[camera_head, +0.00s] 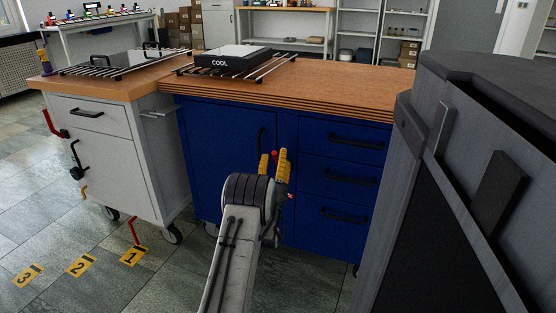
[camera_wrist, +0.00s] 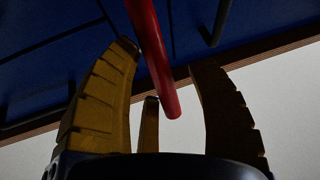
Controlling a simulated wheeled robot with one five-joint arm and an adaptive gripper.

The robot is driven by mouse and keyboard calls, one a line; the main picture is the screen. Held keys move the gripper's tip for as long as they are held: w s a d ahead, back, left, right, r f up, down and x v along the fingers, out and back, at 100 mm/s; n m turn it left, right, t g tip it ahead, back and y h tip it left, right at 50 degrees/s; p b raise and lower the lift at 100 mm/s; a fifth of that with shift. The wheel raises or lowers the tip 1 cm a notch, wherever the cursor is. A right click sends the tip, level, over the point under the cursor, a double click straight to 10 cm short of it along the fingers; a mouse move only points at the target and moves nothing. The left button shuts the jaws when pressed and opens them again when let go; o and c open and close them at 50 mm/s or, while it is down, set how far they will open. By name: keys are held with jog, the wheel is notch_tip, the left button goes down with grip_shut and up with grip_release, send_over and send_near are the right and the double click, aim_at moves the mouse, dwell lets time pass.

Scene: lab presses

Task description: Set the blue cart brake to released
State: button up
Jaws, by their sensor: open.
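The blue cart (camera_head: 222,160) has a wooden top, a door on the left and a stack of drawers on the right. A red bar (camera_wrist: 158,60), which looks like a lever, reaches between my yellow fingers in the wrist view. Its rounded end hangs free. In the head view only a small red tip (camera_head: 274,153) shows between the fingertips; my arm hides the rest. My gripper (camera_head: 274,163) is open in front of the blue cart, with the fingers around the bar. I cannot tell whether either finger touches it. The brake's state cannot be read.
A white cart (camera_head: 105,158) with red, black and yellow levers stands at the left. Floor plates numbered 1 (camera_head: 133,255), 2 and 3 lie before it. A black "COOL" plate (camera_head: 236,56) sits on the top. A large grey body (camera_head: 430,180) fills the right side.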

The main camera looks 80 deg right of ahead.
jog(key=v, duration=0.7)
jog(key=shift+a, duration=0.25)
jog(key=shift+f, duration=0.1)
jog(key=shift+c, duration=0.2)
